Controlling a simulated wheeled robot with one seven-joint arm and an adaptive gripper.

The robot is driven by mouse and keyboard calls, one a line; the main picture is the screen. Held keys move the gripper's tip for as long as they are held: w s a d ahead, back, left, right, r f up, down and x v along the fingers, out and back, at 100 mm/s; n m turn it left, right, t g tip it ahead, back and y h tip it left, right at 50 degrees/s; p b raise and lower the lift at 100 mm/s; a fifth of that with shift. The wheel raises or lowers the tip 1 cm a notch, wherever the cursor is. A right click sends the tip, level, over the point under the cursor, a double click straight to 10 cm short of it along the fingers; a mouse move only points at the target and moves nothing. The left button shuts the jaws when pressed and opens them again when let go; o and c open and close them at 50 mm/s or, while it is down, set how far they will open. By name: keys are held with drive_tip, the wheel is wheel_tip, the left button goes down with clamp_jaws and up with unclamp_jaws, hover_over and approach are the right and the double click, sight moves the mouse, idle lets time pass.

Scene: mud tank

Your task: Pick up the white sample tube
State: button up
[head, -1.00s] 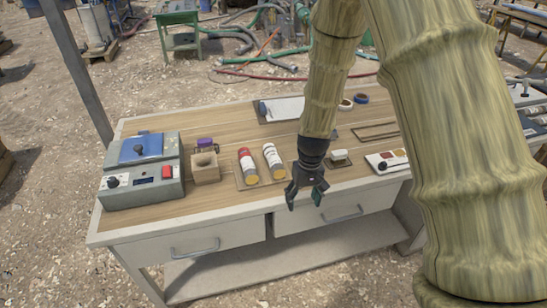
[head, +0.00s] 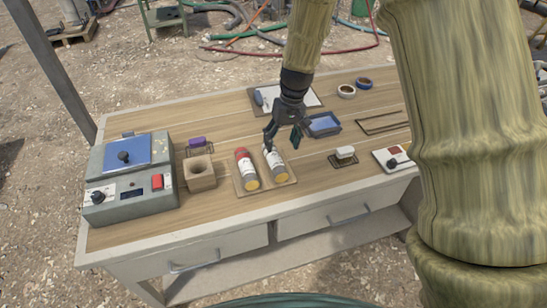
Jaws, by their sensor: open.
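The white sample tube (head: 275,166) lies on a flat tan tray (head: 262,187) on the wooden table, with a yellow end toward the front edge. A second tube (head: 247,168) with a red end and a white label lies beside it on the left. My gripper (head: 281,142) is open and empty at the far end of the white tube, and it hides part of that end. I cannot tell how high above the tube the fingers are.
A grey machine with a blue lid (head: 130,180) stands at the left, beside a wooden block with a hole (head: 199,173). A blue tray (head: 323,125), a clipboard (head: 310,98) and two tape rolls (head: 347,91) lie behind. The wood in front of the tray is bare.

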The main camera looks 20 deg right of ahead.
sight(277, 158)
drive_tip(key=f, duration=0.3)
drive_tip(key=shift+w+a, duration=0.2)
drive_tip(key=shift+w, duration=0.1)
drive_tip(key=shift+s+a+f+p, duration=0.2)
drive_tip(key=shift+s+f+p, duration=0.15)
drive_tip(key=shift+p, duration=0.15)
drive_tip(key=shift+a+f+p, duration=0.25)
drive_tip(key=shift+f+p, duration=0.1)
drive_tip(key=shift+f, duration=0.8)
drive_tip(key=shift+a+f+p, duration=0.2)
drive_tip(key=shift+f+p, duration=0.15)
drive_tip(key=shift+f, duration=0.75)
drive_tip(key=c, duration=1.5)
drive_tip(key=shift+o, duration=0.2)
drive_tip(key=shift+r, duration=0.1)
